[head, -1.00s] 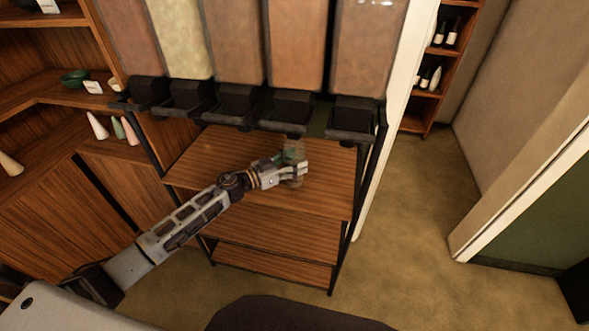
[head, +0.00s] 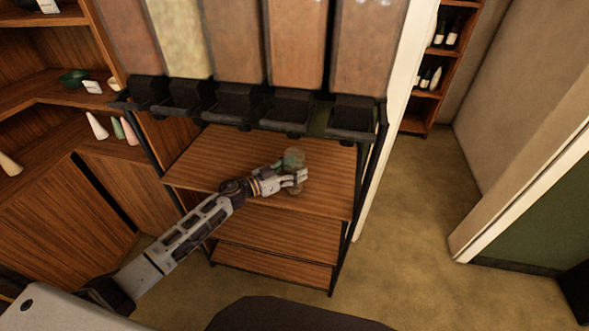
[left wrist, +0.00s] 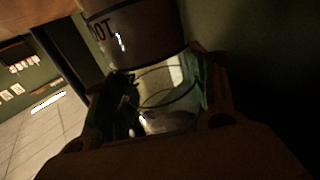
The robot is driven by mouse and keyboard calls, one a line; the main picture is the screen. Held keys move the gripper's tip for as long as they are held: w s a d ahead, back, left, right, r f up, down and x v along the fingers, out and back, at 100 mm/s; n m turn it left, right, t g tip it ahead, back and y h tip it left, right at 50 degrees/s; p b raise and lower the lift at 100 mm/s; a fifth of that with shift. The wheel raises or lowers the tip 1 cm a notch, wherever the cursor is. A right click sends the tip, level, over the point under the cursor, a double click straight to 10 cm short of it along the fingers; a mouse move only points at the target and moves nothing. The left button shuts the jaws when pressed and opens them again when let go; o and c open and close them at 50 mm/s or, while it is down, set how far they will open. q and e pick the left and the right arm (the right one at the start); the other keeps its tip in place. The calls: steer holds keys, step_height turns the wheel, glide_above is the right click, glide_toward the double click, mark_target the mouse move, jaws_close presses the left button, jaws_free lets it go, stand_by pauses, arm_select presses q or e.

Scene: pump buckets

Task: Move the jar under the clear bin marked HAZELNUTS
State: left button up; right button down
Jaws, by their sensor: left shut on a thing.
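The jar (head: 294,158) is small, clear and greenish, above the top wooden shelf under the row of bins. My left gripper (head: 297,178) is shut around it; its fingers hide the jar's middle. In the left wrist view the clear glass jar (left wrist: 168,88) sits between the dark fingers. I cannot tell whether its base touches the shelf. Several tall clear bins (head: 297,45) with brown or pale contents hang above black spouts (head: 286,106). No bin label is readable in the head view, so I cannot tell which says HAZELNUTS. My right gripper is not in view.
The top shelf (head: 220,160) is otherwise clear, with lower shelves (head: 275,272) below. Black frame posts (head: 371,160) bound it. A dark rounded thing lettered "OT" (left wrist: 135,35) is close to the jar in the wrist view. Side shelves (head: 50,92) hold bowls and cones.

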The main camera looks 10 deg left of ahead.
arm_select(q)
steer(key=o, duration=1.3)
steer(key=shift+b+v, duration=0.45)
steer(key=shift+v, duration=5.6)
steer(key=shift+r, duration=0.1)
